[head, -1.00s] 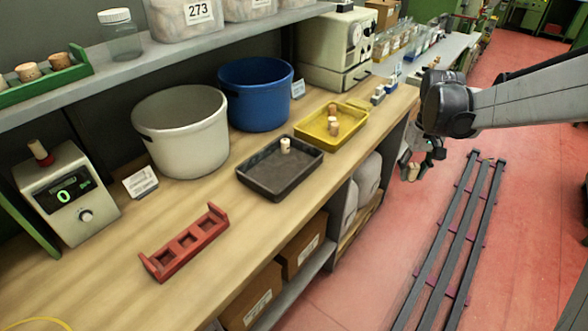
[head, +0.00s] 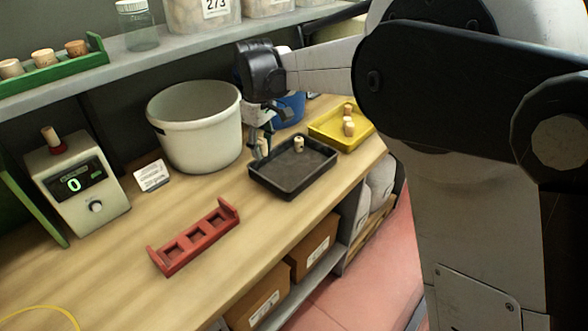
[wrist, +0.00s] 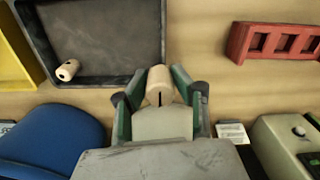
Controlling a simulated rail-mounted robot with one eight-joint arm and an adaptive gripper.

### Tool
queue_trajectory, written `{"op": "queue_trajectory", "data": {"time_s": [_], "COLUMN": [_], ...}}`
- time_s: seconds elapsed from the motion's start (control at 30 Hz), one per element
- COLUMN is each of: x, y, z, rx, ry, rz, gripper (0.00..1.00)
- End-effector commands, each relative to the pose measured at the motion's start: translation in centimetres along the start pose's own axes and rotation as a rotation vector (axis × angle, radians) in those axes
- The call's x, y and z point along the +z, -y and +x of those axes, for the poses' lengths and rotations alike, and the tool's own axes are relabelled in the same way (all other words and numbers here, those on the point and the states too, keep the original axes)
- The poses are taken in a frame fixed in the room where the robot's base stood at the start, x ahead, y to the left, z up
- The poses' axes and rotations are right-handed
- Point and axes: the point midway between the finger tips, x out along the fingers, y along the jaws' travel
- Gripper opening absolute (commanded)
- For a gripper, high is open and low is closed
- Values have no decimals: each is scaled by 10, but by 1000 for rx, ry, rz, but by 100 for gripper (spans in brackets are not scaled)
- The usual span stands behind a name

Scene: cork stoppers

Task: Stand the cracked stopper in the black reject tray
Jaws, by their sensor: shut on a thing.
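My gripper (head: 262,136) is shut on a pale cork stopper (head: 263,148) at the left back corner of the black tray (head: 322,163). In the wrist view the held stopper (wrist: 159,80) sits between the fingertips, with a dark line below it, and overlaps a corner of the tray (wrist: 108,30). I cannot tell its height above the bench. Another stopper (head: 299,144) stands inside the black tray near its back edge, with dark marks on it; it also shows in the wrist view (wrist: 68,70).
A white bucket (head: 196,130) stands left of my gripper, and a blue bucket (head: 291,107) is partly hidden behind it. A yellow tray (head: 327,131) with stoppers is at right. A red rack (head: 193,240) with empty slots lies in front. The shelf (head: 160,57) is overhead.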

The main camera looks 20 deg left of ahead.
Motion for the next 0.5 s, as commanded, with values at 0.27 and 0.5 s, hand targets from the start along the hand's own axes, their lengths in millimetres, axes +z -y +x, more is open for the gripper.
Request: {"op": "queue_trajectory", "data": {"time_s": [0.27,0.5], "x": [8,21], "y": [-37,-82], "z": [24,52], "rx": [0,0], "ry": [0,0], "rz": [-4,-4], "gripper": [15,15]}}
